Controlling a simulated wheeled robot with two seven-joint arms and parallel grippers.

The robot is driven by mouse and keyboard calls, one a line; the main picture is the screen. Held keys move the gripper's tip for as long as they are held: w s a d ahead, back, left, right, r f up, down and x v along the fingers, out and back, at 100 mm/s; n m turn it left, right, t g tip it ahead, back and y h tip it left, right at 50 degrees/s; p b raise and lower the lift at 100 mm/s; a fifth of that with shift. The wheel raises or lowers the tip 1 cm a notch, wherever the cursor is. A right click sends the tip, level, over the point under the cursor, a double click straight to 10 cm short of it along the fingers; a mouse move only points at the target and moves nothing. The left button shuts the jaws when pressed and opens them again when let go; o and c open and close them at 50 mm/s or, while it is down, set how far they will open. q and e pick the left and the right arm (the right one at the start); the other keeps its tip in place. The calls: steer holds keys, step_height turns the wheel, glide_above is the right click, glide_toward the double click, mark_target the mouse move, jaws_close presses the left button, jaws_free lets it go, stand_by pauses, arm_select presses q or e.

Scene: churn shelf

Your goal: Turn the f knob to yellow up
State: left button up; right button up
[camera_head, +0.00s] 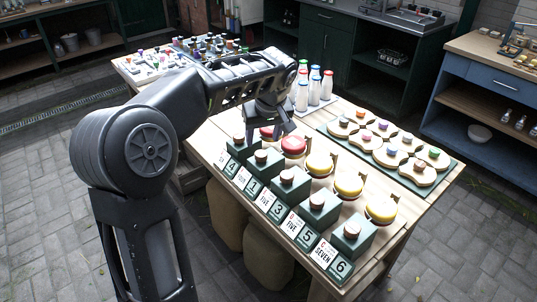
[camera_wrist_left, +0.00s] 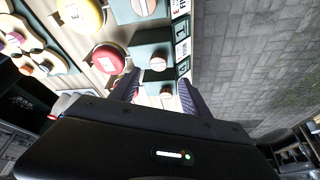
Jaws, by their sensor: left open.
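A row of dark green boxes with round wooden knobs runs along the table's near edge, among them a near-end knob (camera_head: 352,232) and a far-end knob (camera_head: 238,141). Beside the boxes stand red discs (camera_head: 293,145) at the far end and yellow discs (camera_head: 381,209) nearer. Letters on the cards are too small to tell which knob is f. My left gripper (camera_head: 281,127) is open above the far end of the row. In the left wrist view a knob (camera_wrist_left: 167,90) shows between its fingers, apparently without contact; a red disc (camera_wrist_left: 107,58) lies beside them. My right gripper is out of view.
Number cards (camera_head: 299,228) lean along the boxes' front. White bottles with coloured caps (camera_head: 314,88) stand just behind my gripper. A green tray (camera_head: 447,187) of wooden pieces with coloured knobs lies to the right. Small coloured items crowd the table's far end.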

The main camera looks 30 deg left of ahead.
mark_target(261, 153)
arm_select(q)
steer(key=shift+w+p+x, duration=0.2)
steer(key=shift+p+x, duration=0.4)
steer(key=shift+x, duration=3.7)
steer(key=shift+d, duration=0.1)
steer(key=shift+r, duration=0.1)
jaws_close()
